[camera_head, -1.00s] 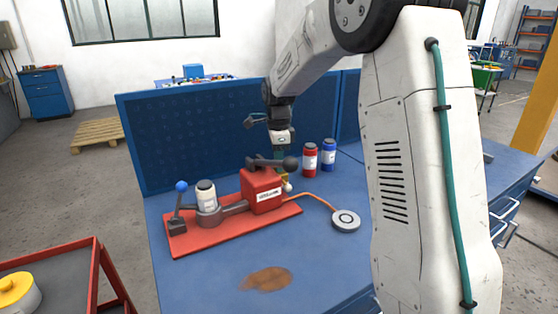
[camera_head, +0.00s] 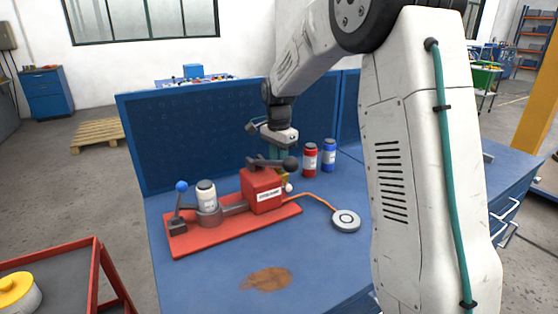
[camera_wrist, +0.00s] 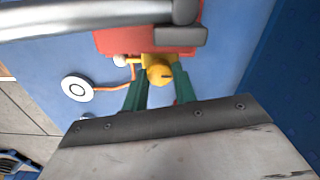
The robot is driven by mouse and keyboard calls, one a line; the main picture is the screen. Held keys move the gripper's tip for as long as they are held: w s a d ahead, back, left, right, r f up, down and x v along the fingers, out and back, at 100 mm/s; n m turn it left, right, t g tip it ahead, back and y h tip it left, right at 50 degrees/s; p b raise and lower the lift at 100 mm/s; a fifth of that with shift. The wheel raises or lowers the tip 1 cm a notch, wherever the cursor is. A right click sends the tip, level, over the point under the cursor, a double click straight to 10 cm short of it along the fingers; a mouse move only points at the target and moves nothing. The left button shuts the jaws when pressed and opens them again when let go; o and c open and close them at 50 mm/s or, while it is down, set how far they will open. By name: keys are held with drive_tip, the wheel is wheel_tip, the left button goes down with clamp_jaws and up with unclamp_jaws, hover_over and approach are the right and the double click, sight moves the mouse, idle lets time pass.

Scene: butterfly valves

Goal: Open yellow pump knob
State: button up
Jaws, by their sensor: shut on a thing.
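The yellow pump knob (camera_wrist: 159,74) shows in the wrist view on the back side of the red pump body. My gripper (camera_wrist: 159,88) has its two green fingers on either side of the knob and is shut on it. In the head view my gripper (camera_head: 280,155) is behind the red pump (camera_head: 262,193), and its fingertips and most of the knob are hidden by the pump and its dark lever. The pump stands on a red base plate (camera_head: 178,245) on the blue workbench.
A white cylinder (camera_head: 206,195) and a blue-balled lever (camera_head: 181,186) stand on the plate. An orange cord runs to a grey disc (camera_head: 346,220). Red (camera_head: 310,160) and blue (camera_head: 328,155) bottles stand at right.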

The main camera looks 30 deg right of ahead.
idle(0.4)
drive_tip(key=o, duration=0.7)
drive_tip(key=shift+r, duration=0.1)
wheel_tip(320, 180, up, 7)
drive_tip(key=shift+r, duration=0.3)
